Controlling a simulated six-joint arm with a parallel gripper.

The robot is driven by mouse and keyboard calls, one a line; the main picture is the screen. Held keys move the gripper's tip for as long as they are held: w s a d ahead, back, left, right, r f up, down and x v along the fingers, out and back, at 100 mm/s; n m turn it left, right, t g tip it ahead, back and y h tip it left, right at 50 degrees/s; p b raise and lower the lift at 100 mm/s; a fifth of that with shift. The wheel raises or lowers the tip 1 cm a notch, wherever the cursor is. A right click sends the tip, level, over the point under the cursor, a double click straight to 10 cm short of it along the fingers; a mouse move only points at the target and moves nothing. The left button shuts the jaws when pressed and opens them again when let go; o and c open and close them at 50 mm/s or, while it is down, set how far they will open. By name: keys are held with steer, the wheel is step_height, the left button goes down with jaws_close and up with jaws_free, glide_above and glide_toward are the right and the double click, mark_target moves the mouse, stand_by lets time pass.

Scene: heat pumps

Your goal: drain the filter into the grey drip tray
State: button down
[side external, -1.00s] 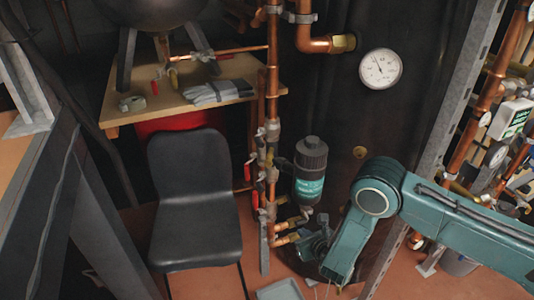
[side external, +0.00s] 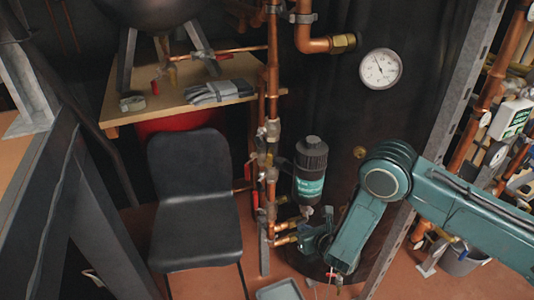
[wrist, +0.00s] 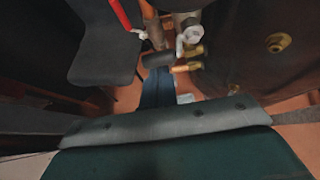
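The filter (side external: 310,172), a black canister with a teal label, stands upright on the copper pipework in the side view. A valve fitting (side external: 306,211) shows at its lower end. The grey drip tray (side external: 280,290) lies on the floor below and left of the filter, cut off by the bottom edge. My gripper (side external: 308,241) is just below the filter, close to the lower brass and copper fittings. Its fingers are too small and dark to tell open from shut, or whether they touch a fitting. In the wrist view, a pale fitting (wrist: 188,34) shows at top centre.
A black chair (side external: 195,195) stands left of the pipes. Vertical copper pipes (side external: 272,90) with red-handled valves run beside the filter. A large dark tank (side external: 345,110) with a round gauge (side external: 380,69) stands behind. A wooden bench (side external: 170,95) holds gloves (side external: 220,91).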

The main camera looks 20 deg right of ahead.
steer(key=shift+w+a+r, duration=0.1)
steer(key=shift+w+r, duration=0.15)
steer(key=shift+r, duration=0.1)
steer(key=shift+f, duration=0.1)
step_height(320, 180, down, 4)
steer(key=s, duration=0.1)
steer(key=v, duration=1)
steer(key=shift+s+f, duration=0.15)
steer(key=shift+f, duration=0.05)
